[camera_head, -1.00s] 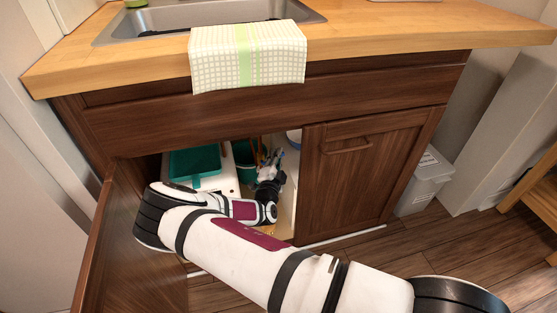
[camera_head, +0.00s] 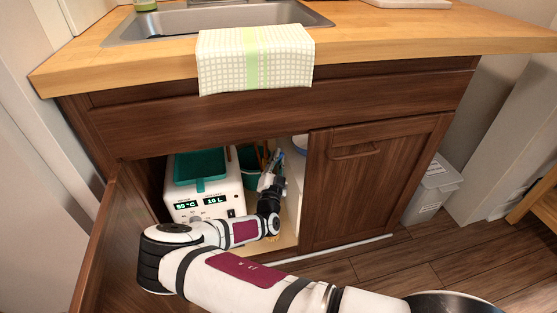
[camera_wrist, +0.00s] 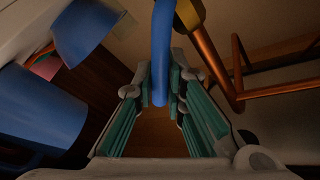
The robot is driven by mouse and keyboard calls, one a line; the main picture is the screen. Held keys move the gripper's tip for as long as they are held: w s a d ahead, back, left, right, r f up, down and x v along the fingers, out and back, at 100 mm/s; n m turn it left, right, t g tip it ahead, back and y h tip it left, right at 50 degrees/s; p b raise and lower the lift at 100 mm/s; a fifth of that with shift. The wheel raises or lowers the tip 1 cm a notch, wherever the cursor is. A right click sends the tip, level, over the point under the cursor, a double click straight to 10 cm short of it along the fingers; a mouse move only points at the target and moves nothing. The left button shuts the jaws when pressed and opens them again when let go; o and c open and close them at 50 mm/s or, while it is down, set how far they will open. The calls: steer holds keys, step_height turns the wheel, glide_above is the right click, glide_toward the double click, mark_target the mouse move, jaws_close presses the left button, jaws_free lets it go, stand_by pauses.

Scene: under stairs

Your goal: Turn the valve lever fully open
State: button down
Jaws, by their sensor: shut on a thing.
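The valve lever (camera_wrist: 161,45) is a smooth blue bar. In the wrist view it runs from the top edge down between the fingers of my gripper (camera_wrist: 161,88), which is shut on it. A yellow-brass fitting (camera_wrist: 188,14) sits beside the lever, joined to a copper pipe (camera_wrist: 212,58). In the head view my gripper (camera_head: 273,163) is inside the open left side of the cabinet. The lever is too small and covered there to make out, and its angle to the pipe is unclear.
A white unit (camera_head: 205,204) with lit displays stands left of my gripper, with a teal tray (camera_head: 199,167) on it. A dark green bucket (camera_head: 247,160) is behind. The open door (camera_head: 115,240) bounds the left, the closed door (camera_head: 365,190) the right. Blue containers (camera_wrist: 45,115) show in the wrist view.

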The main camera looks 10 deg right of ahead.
steer(key=shift+f, duration=0.1)
steer(key=c, duration=1.6)
jaws_free()
